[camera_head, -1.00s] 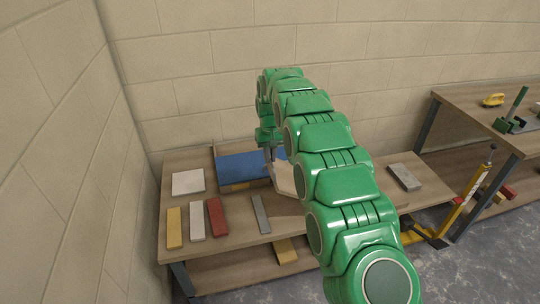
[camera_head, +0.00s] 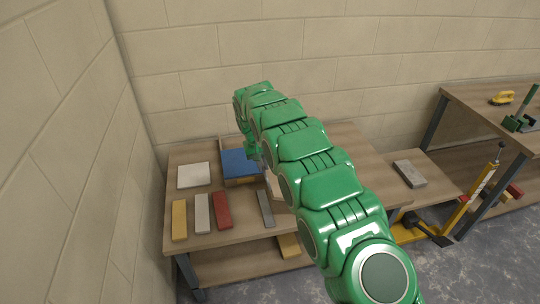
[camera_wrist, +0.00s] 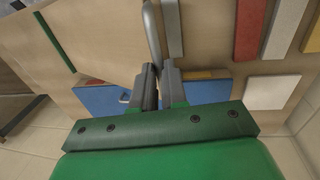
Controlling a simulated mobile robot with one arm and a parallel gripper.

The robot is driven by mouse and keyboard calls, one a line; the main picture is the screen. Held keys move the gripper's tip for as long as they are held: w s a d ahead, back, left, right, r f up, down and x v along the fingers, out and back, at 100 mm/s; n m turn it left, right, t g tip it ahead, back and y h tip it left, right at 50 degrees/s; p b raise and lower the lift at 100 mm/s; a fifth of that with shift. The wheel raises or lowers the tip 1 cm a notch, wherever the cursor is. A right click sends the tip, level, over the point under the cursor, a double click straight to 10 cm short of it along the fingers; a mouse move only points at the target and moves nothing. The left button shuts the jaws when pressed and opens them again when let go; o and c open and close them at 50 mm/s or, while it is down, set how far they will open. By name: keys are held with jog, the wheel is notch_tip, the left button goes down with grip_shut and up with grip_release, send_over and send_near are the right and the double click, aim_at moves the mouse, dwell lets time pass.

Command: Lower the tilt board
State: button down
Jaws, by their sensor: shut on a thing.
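My gripper (camera_wrist: 157,72) is shut on a slim grey rounded bar (camera_wrist: 151,30) in the wrist view. In the head view the gripper is mostly hidden behind my green arm, over the back of the low table. A pale wooden panel (camera_wrist: 105,45), which seems to be the tilt board, lies beside the bar; only a small corner shows past my arm in the head view (camera_head: 272,186). Its exact tilt cannot be told. A blue surface (camera_head: 239,162) lies behind the fingers, and also shows in the wrist view (camera_wrist: 210,91).
A pale square tile (camera_head: 194,175) and yellow (camera_head: 179,220), white (camera_head: 202,213), red (camera_head: 221,210) and grey (camera_head: 265,208) bars lie on the table. A grey block (camera_head: 409,173) is at right. A wall stands close behind and left.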

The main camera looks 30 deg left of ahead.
jog(key=shift+t+h, duration=0.8)
jog(key=s+a+f, duration=0.1)
jog(key=f, duration=0.4)
jog(key=s+a+f, duration=0.2)
jog(key=f, duration=0.3)
jog(key=s+a+f, duration=0.1)
jog(key=s+f, duration=0.1)
jog(key=f, duration=0.3)
jog(key=shift+a+f, duration=0.35)
jog(key=shift+a, duration=0.05)
jog(key=shift+s+a+f, duration=0.15)
jog(key=shift+f, duration=0.3)
jog(key=shift+s+a+f, duration=0.1)
jog(key=shift+f, duration=0.35)
jog(key=shift+s+a+f, duration=0.1)
jog(key=shift+s+f, duration=0.1)
jog(key=shift+f, duration=0.2)
jog(key=c, duration=1.4)
grip_release()
jog(key=shift+o, duration=1.1)
jog(key=shift+w, duration=0.15)
jog(key=shift+w+d+r, duration=0.2)
jog(key=shift+w+r, duration=0.05)
